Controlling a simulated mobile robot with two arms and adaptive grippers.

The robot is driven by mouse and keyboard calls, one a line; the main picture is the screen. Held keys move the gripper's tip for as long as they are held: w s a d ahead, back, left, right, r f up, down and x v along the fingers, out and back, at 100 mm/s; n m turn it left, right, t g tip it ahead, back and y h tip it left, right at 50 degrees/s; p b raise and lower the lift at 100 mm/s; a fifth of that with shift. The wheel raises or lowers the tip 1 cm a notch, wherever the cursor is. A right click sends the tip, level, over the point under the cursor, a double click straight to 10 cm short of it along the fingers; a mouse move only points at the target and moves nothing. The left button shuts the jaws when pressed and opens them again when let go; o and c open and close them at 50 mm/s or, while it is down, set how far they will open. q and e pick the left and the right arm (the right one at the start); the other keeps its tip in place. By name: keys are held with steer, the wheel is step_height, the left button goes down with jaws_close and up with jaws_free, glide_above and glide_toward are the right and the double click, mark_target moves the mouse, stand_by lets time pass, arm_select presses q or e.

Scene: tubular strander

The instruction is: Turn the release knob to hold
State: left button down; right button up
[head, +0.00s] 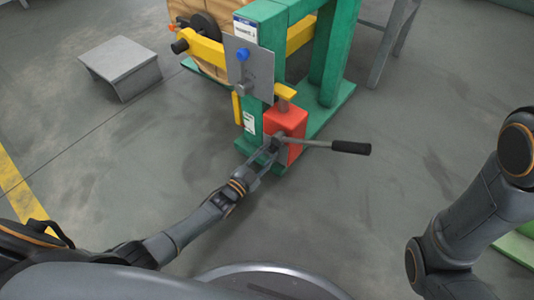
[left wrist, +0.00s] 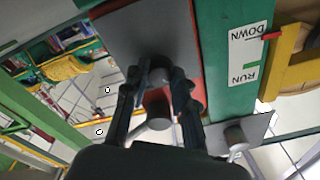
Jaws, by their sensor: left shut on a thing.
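My left gripper (head: 273,143) reaches the front of a red box (head: 288,121) low on the green machine frame in the head view. In the left wrist view my left gripper (left wrist: 157,84) has its two dark fingers on either side of a round dark grey knob (left wrist: 158,68), shut on it. The knob stands out from a grey plate (left wrist: 130,35). In the head view the knob is hidden by the gripper. No hold or release marking is readable. A lever with a black handle (head: 350,147) sticks out to the right of the red box. My right gripper is out of view.
A grey panel with a blue knob (head: 243,54) stands above the red box. A yellow piece (head: 285,92) tops the box. A grey step (head: 120,66) stands at the left. A label reading DOWN and RUN (left wrist: 247,53) is upside down. Floor in front is clear.

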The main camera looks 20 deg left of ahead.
arm_select(q)
steer(key=shift+n, duration=0.3)
steer(key=c, duration=1.1)
jaws_free()
steer(key=shift+o, duration=0.2)
steer(key=v, duration=1.2)
